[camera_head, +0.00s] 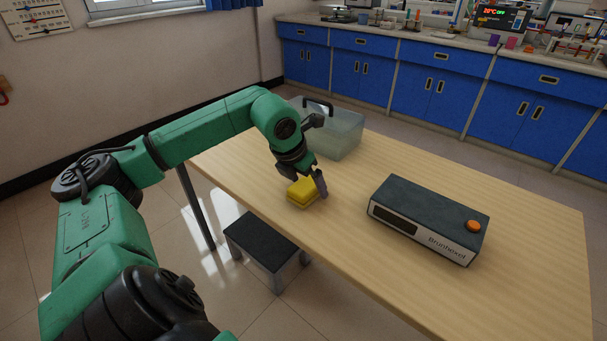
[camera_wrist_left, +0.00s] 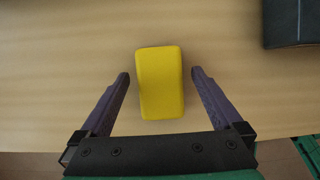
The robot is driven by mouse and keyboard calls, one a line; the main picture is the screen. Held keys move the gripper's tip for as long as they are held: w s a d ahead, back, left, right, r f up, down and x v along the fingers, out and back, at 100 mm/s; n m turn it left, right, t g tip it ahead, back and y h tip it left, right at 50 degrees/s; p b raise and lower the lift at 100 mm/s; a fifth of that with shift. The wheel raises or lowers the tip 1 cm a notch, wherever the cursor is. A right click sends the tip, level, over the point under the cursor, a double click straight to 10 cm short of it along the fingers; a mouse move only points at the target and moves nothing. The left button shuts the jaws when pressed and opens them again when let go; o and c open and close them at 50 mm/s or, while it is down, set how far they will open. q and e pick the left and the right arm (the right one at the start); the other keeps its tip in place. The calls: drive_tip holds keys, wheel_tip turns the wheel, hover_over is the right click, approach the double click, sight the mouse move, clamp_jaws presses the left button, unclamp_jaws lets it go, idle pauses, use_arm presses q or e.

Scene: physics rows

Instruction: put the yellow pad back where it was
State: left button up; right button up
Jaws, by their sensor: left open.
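The yellow pad (camera_head: 301,193) lies on the wooden table near its front left edge in the head view. In the left wrist view the yellow pad (camera_wrist_left: 160,83) is a rounded block lying between and just ahead of the two fingertips. My left gripper (camera_head: 318,184) is over the pad, partly beside it in the head view. Its jaws (camera_wrist_left: 160,83) are open, with a gap on each side of the pad. My right gripper is not in view.
A black and white box labelled Brunhexel (camera_head: 418,232) with an orange button stands right of the pad. A clear plastic bin (camera_head: 343,137) stands behind my left gripper. A dark-topped stool (camera_head: 262,242) is below the table's front edge. The table's right end is clear.

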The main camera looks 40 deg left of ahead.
sight(306, 183)
use_arm(q)
drive_tip(key=b+v, duration=0.2)
drive_tip(key=v, duration=0.2)
drive_tip(key=shift+s+a+r, duration=0.1)
drive_tip(key=shift+s+r, duration=0.05)
drive_tip(key=shift+r, duration=0.15)
drive_tip(key=v, duration=0.7)
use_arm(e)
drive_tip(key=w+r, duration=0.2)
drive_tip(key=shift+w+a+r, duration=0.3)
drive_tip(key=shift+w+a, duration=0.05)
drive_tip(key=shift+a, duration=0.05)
use_arm(q)
drive_tip(key=shift+r, duration=0.1)
